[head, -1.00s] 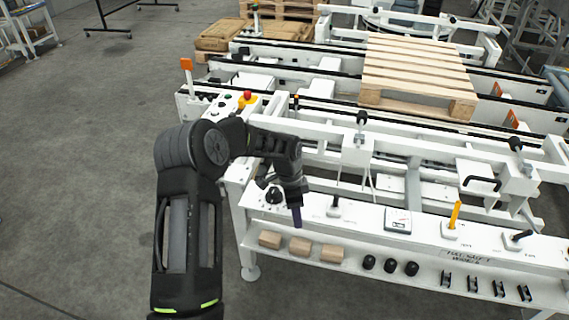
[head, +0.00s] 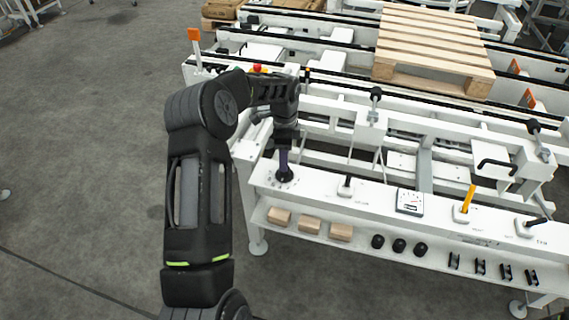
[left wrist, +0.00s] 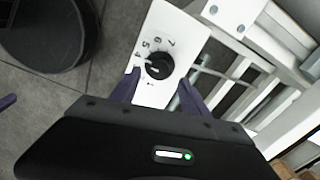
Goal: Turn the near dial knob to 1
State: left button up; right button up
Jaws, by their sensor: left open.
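The near dial knob (head: 284,176) is a round black knob at the left end of the white bench panel. The left wrist view shows the knob (left wrist: 158,66) with printed numbers beside it; 7, 6, 5 and 4 seem readable. I cannot tell surely which number it points to. My left gripper (head: 283,158) points down right above the knob in the head view. In the left wrist view its purple fingers (left wrist: 158,85) are open, one on either side of the knob's near side, with nothing gripped. I cannot tell whether they touch it. My right gripper is not in view.
Along the panel stand a black lever (head: 347,186), a gauge (head: 410,201), a yellow lever (head: 468,199) and another black lever (head: 535,223). A lower shelf (head: 360,249) holds wooden blocks and black parts. White conveyor rails and a pallet (head: 432,48) lie behind.

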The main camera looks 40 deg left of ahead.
pick_arm(q)
notch_tip(320, 180, down, 4)
jog(key=shift+f, duration=0.1)
jog(key=shift+c, duration=0.5)
grip_shut()
